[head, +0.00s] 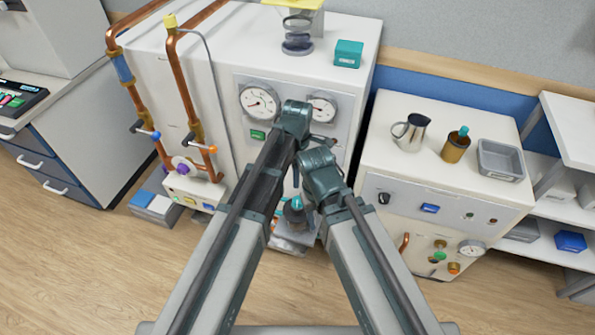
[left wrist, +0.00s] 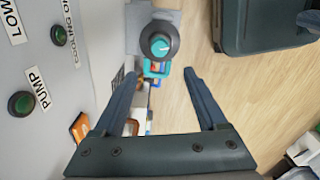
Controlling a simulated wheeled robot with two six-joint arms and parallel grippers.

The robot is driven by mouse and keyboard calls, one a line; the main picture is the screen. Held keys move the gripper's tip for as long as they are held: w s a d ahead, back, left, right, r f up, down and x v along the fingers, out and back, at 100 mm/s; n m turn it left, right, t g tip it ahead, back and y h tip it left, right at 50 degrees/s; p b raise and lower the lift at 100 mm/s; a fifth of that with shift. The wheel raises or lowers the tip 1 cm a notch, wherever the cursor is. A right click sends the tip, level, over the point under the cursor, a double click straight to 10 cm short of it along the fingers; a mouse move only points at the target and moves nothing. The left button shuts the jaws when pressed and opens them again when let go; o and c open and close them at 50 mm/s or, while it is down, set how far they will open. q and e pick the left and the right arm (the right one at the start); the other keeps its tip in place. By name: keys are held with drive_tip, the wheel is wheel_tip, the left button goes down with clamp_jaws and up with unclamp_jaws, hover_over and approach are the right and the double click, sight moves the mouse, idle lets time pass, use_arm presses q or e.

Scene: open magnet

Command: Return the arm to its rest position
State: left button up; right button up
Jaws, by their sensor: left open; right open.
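My left gripper (left wrist: 160,75) is open in the left wrist view, with nothing between its two dark fingers. A round dark knob with a teal pointer (left wrist: 158,45) on a grey block lies beyond the fingertips, apart from them. In the head view both my arms reach forward from the bottom edge to the front of a white cabinet. My left arm's far end covers the part between the two gauges, and its gripper is hidden there. My right gripper (head: 320,165) is just right of the left arm, partly hidden, with nothing seen in it.
The white cabinet (head: 215,75) carries copper pipes at left, a gauge (head: 259,102) and a teal box (head: 348,53) on top. A lower cabinet at right holds a metal jug (head: 411,132), a brown cup (head: 456,146) and a grey tray (head: 501,160). Wooden floor (head: 60,260) is free at lower left.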

idle(0.4)
use_arm(q)
drive_tip(key=s+a+m, duration=0.5)
drive_tip(key=a+m, duration=0.3)
drive_tip(key=s+a+m, duration=0.5)
drive_tip(key=a+m, duration=0.3)
drive_tip(key=a, duration=0.1)
drive_tip(key=s+d+r+m+y+p, duration=0.1)
drive_tip(key=s+d+r+m+p, duration=0.3)
drive_tip(key=d+r+p, duration=0.7)
drive_tip(key=shift+s+r+m+p, duration=0.3)
drive_tip(key=shift+s+r, duration=0.05)
drive_tip(key=shift+s, duration=0.8)
drive_tip(key=shift+d, duration=0.1)
drive_tip(key=shift+c, duration=0.2)
